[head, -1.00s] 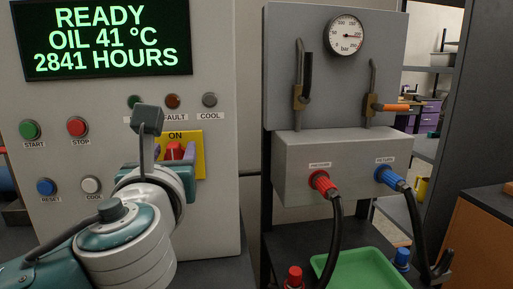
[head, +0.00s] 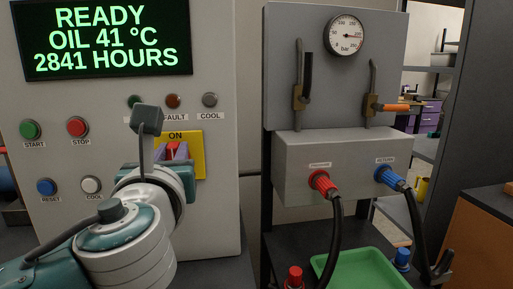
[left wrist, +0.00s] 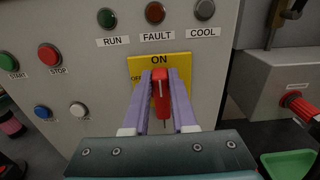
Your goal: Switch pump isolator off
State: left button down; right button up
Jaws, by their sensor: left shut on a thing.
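The pump isolator is a yellow plate (head: 197,142) on the grey cabinet front, marked ON at the top; the plate also shows in the left wrist view (left wrist: 182,66), with OFF partly hidden at its left. Its red handle (left wrist: 161,98) stands about upright, with its upper end below ON. My left gripper (left wrist: 160,76) has its purple fingers on both sides of the handle and is shut on it. In the head view my left gripper (head: 178,153) and wrist hide most of the handle and the plate's lower left. My right gripper is not in view.
Several push buttons, including START (head: 30,130) and STOP (head: 77,127), sit left of the isolator. Lamps sit above it. A screen (head: 105,38) reads READY. At right stands a grey hydraulic panel (head: 285,60) with hoses and a green tray (head: 375,268).

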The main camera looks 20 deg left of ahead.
pick_arm(q)
jog(key=shift+s+a+f+n+b, duration=0.3)
jog(key=shift+n+b, duration=0.8)
jog(key=shift+n, duration=1.9)
jog(key=shift+s+a+f+n+b, duration=0.15)
jog(key=shift+a+f+n+b, duration=0.7)
jog(key=shift+n, duration=2.15)
jog(key=shift+s+d+f+n+b, duration=0.15)
jog(key=shift+n+b, duration=1.25)
jog(key=shift+n, duration=1.6)
jog(key=shift+a, duration=0.1)
jog(key=c, duration=0.7)
grip_release()
jog(key=shift+b+v, duration=0.75)
jog(key=shift+v, duration=4.25)
